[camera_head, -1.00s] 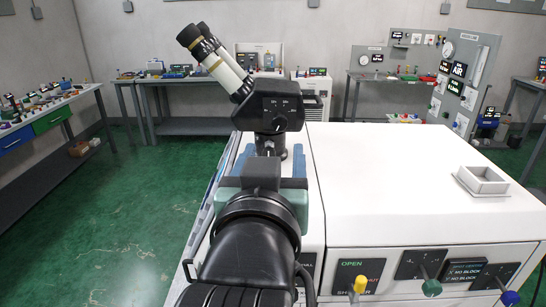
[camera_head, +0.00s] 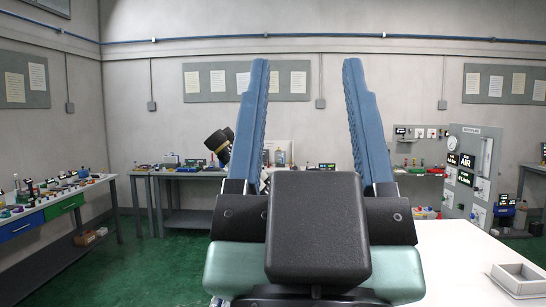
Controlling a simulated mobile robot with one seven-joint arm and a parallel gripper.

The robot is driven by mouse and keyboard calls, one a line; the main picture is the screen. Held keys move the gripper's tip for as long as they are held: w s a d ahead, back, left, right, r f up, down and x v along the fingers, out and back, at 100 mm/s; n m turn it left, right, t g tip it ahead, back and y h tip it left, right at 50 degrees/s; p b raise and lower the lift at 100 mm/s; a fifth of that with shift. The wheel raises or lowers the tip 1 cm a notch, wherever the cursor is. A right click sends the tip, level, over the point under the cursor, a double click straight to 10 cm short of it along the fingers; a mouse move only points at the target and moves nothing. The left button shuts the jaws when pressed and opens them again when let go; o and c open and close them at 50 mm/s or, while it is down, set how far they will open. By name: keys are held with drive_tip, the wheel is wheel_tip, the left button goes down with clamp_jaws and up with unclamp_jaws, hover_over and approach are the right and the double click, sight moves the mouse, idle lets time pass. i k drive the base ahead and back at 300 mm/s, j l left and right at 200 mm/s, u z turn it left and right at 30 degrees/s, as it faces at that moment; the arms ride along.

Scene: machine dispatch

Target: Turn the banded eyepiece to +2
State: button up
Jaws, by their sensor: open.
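The binocular eyepieces (camera_head: 220,143) show as two dark eyecups with a bit of pale tube, just left of my gripper's left finger. The left finger and gripper body hide the rest of the instrument. I cannot tell which eyepiece carries the band, and no scale or +2 mark is readable. My gripper (camera_head: 306,66) fills the middle of the view, with two long blue fingers pointing up and spread wide apart. It is open, with nothing between the fingers. The eyepieces appear beyond the gripper, and I see no contact.
A white machine top (camera_head: 450,262) lies at lower right with a small square tray (camera_head: 520,279) on it. A left bench (camera_head: 50,208) holds many small parts. A gauge panel (camera_head: 472,175) stands at the right. Green floor is open at left.

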sight(217, 142)
drive_tip(key=j+z, duration=0.15)
drive_tip(key=j, duration=0.4)
drive_tip(key=k+j+z, duration=0.15)
drive_tip(key=j, duration=0.4)
drive_tip(key=k+j+z, duration=0.15)
drive_tip(key=j, duration=0.45)
